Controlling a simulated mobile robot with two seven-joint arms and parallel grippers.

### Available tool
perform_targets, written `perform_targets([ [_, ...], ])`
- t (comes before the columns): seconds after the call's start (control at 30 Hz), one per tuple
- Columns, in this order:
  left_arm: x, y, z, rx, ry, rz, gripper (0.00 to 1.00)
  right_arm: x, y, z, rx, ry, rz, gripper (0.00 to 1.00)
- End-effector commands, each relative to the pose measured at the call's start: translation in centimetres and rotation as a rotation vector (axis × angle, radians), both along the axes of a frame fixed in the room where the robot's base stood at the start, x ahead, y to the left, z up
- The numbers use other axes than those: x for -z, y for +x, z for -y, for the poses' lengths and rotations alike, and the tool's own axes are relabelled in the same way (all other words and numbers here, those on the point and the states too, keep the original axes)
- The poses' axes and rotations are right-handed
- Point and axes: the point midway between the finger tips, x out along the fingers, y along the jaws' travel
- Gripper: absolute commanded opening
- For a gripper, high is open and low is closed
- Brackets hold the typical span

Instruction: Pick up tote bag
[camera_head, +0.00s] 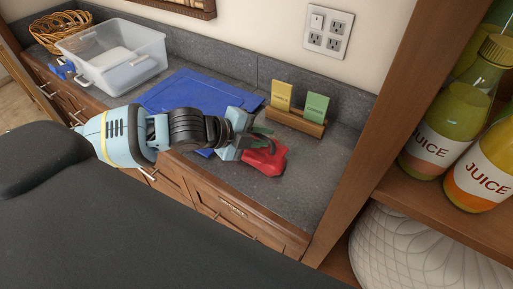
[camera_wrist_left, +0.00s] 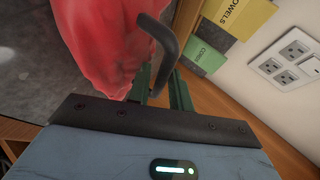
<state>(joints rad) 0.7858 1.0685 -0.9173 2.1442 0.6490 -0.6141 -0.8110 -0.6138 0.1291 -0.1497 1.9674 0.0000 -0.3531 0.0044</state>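The red tote bag (camera_head: 265,160) rests on the grey counter (camera_head: 310,190), right at the fingers of my left gripper (camera_head: 260,137). In the left wrist view the bag (camera_wrist_left: 95,45) fills the upper left as crumpled red cloth. A dark curved strap (camera_wrist_left: 168,40), which looks like its handle, runs down between the two dark green fingers of my left gripper (camera_wrist_left: 161,90). The fingers are a small gap apart; I cannot tell whether they press on the strap. My right gripper is not in view.
A blue mat (camera_head: 185,92) lies behind my left arm. A clear bin (camera_head: 110,55) and wicker basket (camera_head: 62,28) stand at the far left. A wooden holder (camera_head: 297,121) with yellow and green cards is just behind the bag. A shelf with juice bottles (camera_head: 445,125) borders the right.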

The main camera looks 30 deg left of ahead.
Motion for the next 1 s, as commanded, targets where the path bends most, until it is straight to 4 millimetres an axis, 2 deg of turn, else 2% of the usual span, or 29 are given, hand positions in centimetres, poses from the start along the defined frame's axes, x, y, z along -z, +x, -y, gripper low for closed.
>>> perform_targets([
  [0.17, 0.0, 0.0, 0.0, 0.001, 0.001, 0.001, 0.21, 0.03, -0.01, -0.06, 0.002, 0.002, 0.0, 0.36],
  [0.33, -0.01, -0.02, 0.0, 0.001, 0.001, 0.001, 0.0, 0.02, 0.0, -0.17, 0.006, 0.006, -0.001, 0.36],
  [0.77, -0.08, -0.02, 0.01, 0.0, 0.0, 0.001, 0.0, -0.01, 0.02, -0.31, 0.008, 0.009, -0.001, 0.36],
  [1.0, -0.7, -0.13, 0.0, -0.002, 0.0, 0.004, 0.0, -0.67, 0.56, -0.3, 0.008, 0.008, 0.016, 0.36],
])
